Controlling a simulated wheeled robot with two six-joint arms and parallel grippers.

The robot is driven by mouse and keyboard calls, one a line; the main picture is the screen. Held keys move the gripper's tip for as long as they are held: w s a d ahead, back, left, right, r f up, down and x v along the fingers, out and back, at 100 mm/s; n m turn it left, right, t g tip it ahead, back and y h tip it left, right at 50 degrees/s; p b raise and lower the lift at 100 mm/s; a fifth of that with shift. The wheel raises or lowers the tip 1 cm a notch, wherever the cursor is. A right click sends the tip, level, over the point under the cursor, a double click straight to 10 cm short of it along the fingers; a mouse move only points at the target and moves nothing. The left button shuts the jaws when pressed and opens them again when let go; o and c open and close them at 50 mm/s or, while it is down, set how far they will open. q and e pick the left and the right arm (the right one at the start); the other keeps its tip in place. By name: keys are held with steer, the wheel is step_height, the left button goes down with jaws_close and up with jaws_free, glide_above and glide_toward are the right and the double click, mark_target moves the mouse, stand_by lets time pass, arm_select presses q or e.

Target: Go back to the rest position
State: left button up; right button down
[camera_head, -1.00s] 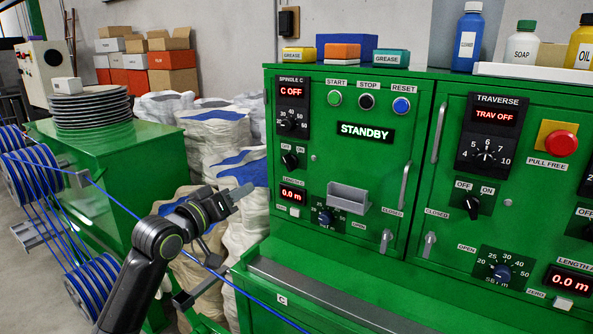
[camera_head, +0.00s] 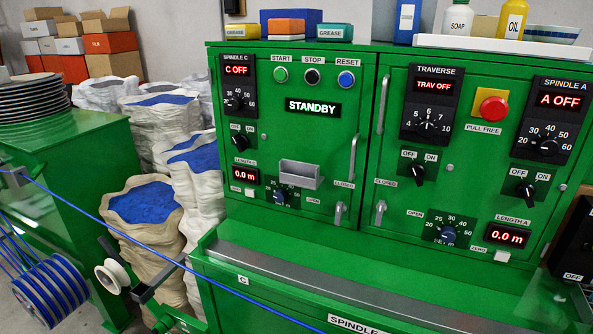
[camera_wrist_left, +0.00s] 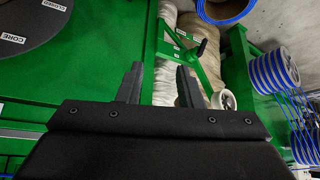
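My left gripper (camera_wrist_left: 157,85) shows in the left wrist view with its two fingers apart and nothing between them. Beyond it are green machine parts and a white pulley (camera_wrist_left: 224,100). Neither of my arms shows in the head view now. The green control cabinet (camera_head: 345,120) stands ahead with its doors shut. Its display (camera_head: 313,107) reads STANDBY. The blue cable (camera_head: 90,203) runs from the left down across the cabinet front, past a white pulley (camera_head: 112,276).
Sacks of blue granules (camera_head: 143,203) stand left of the cabinet. A green bench (camera_head: 75,150) with stacked discs and blue cable spools (camera_head: 52,288) are at the left. Bottles (camera_head: 457,18) and small boxes (camera_head: 335,32) sit on the cabinet top.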

arm_select(q)
steer(key=s+a+f+g+y, duration=0.1)
steer(key=s+f+g, duration=0.2)
steer(key=s, duration=0.9)
step_height(320, 180, down, 23)
steer(key=a+g, duration=0.1)
steer(key=a, duration=0.1)
steer(key=s+d+f+g, duration=0.1)
steer(key=s+f, duration=1.3)
steer(key=f, duration=0.2)
steer(key=shift+s+d+f+g, duration=0.2)
steer(key=shift+f+g, duration=0.1)
steer(key=shift+f, duration=0.1)
